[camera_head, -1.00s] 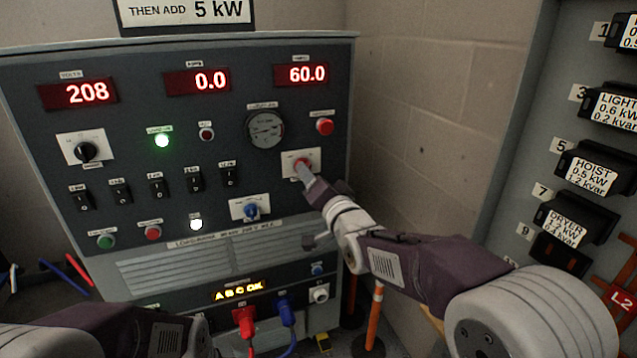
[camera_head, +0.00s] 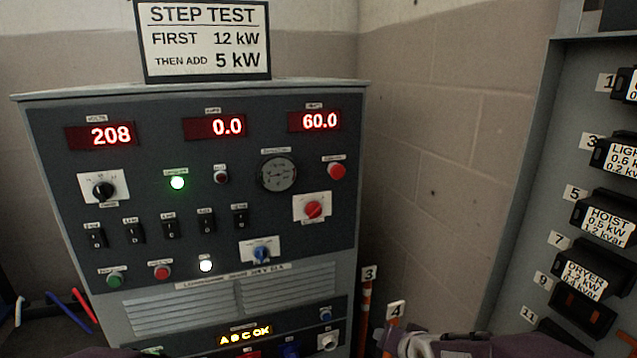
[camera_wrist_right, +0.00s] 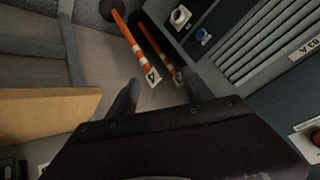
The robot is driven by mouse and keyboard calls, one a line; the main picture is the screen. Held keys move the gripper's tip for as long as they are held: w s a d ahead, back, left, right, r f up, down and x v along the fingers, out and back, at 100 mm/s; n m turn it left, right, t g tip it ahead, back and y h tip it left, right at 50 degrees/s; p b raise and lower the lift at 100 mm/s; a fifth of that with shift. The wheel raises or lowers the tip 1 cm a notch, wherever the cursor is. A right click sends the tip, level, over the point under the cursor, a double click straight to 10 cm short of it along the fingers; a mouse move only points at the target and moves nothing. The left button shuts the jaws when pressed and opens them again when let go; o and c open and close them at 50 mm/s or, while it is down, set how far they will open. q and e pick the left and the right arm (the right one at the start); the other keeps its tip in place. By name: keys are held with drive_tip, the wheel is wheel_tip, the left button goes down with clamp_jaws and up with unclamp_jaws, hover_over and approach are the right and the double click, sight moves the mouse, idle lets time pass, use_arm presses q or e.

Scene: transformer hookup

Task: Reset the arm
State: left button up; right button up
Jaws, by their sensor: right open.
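My right arm (camera_head: 440,345) shows only at the bottom edge of the head view, low and to the right of the load bank panel. In the right wrist view my right gripper (camera_wrist_right: 160,95) is open, with its two fingers apart and nothing between them. The load bank (camera_head: 215,195) stands in front of me with a red knob (camera_head: 313,210) at its right side, clear of my gripper. My left gripper is out of view; only a dark sliver of my left arm may show at the bottom edge.
Orange-and-white posts tagged 3 (camera_head: 367,290) and 4 (camera_head: 395,315) stand right of the load bank. A grey breaker panel (camera_head: 545,190) is at the right. A step test sign (camera_head: 205,40) stands on top. A wooden board (camera_wrist_right: 45,115) lies left in the wrist view.

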drive_tip(key=s+f+n+g, duration=0.2)
drive_tip(key=s+f+g, duration=0.2)
drive_tip(key=s, duration=0.4)
drive_tip(key=s+f+n+g, duration=0.3)
drive_tip(key=s+f+g, duration=0.15)
drive_tip(key=s, duration=0.45)
wheel_tip(320, 180, up, 31)
drive_tip(key=p, duration=3.1)
drive_tip(key=shift+d+t, duration=0.35)
drive_tip(key=shift+t, duration=0.1)
